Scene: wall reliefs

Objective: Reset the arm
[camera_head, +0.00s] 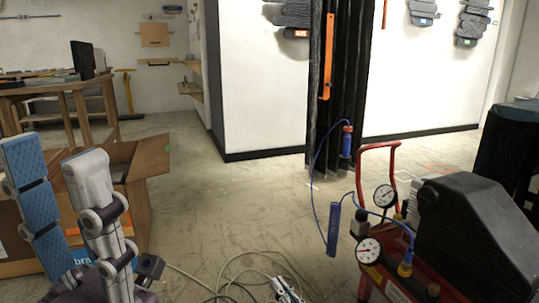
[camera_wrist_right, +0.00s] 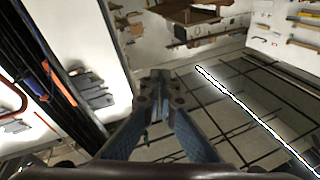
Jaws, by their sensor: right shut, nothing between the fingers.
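My left gripper (camera_head: 52,156) rises at the lower left of the head view. Its blue-padded finger and grey finger stand apart with a gap between their tips, and nothing shows between them. My right gripper (camera_wrist_right: 158,84) is in the middle of the right wrist view. Its fingers, with blue inner faces, come together at the tips and hold nothing.
An open cardboard box (camera_head: 150,160) stands behind my left gripper. A red-framed compressor (camera_head: 378,280) with gauges and a blue hose is at the lower right. Cables (camera_head: 240,275) lie on the floor. A wooden workbench (camera_head: 60,90) is at the back left. The middle floor is mostly clear.

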